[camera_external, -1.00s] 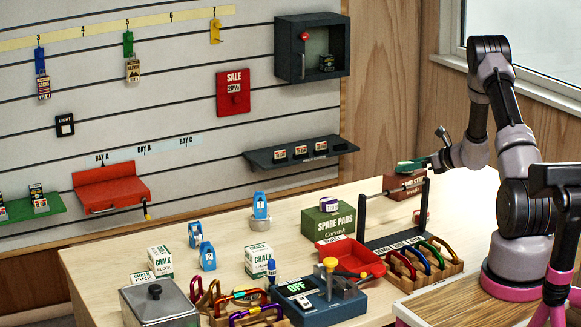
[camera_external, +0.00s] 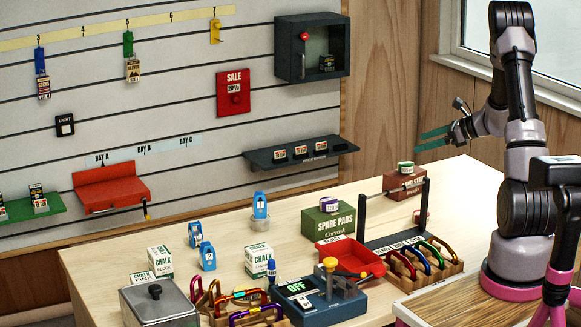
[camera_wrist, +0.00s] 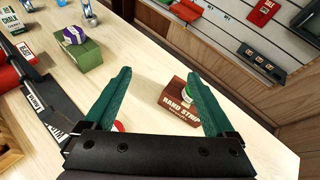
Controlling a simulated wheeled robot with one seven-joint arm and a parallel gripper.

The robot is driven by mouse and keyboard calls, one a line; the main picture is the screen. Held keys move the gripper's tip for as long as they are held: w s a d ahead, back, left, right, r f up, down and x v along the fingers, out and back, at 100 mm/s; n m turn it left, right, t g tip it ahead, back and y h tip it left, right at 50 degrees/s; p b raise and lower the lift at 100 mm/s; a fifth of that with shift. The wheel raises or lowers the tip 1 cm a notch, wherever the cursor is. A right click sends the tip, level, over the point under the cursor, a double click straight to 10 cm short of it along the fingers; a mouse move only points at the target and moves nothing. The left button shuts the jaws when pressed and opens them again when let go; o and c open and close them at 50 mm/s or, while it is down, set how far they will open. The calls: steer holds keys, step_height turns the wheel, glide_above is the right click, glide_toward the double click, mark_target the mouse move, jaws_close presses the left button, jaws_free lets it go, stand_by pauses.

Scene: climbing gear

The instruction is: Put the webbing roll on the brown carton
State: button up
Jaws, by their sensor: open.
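The brown carton (camera_external: 405,186) stands at the far right of the table; in the wrist view (camera_wrist: 177,112) it lies between my fingers' lines of sight. A small green-and-white roll (camera_external: 405,167), which looks like the webbing roll, rests on top of the carton. It also shows in the wrist view (camera_wrist: 187,94), near the right finger. My gripper (camera_external: 420,141) is open and empty, with green fingers. It is above and a little to the right of the carton, apart from the roll. Its fingers also show in the wrist view (camera_wrist: 158,74).
A green spare pads box (camera_external: 327,222) with a purple-and-white roll (camera_external: 328,204) on it stands left of the carton. A black-posted rack (camera_external: 395,240), a red tray (camera_external: 350,256) and several coloured carabiners (camera_external: 420,258) are nearer.

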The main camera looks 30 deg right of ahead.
steer(key=s+a+r+n+g, duration=0.5)
steer(key=s+a+r+n, duration=0.85)
steer(key=a, duration=0.45)
steer(key=s+a+r+n+t+h, duration=0.1)
steer(key=s+r+n+h, duration=0.1)
steer(key=s+n, duration=0.3)
steer(key=s+a+r+n+h, duration=0.1)
steer(key=s+r+n+h, duration=0.2)
steer(key=s, duration=0.9)
steer(key=shift+a+r+n+t+h, duration=0.3)
steer(key=shift+r+n+t, duration=0.1)
steer(key=shift+n, duration=0.55)
stand_by(0.4)
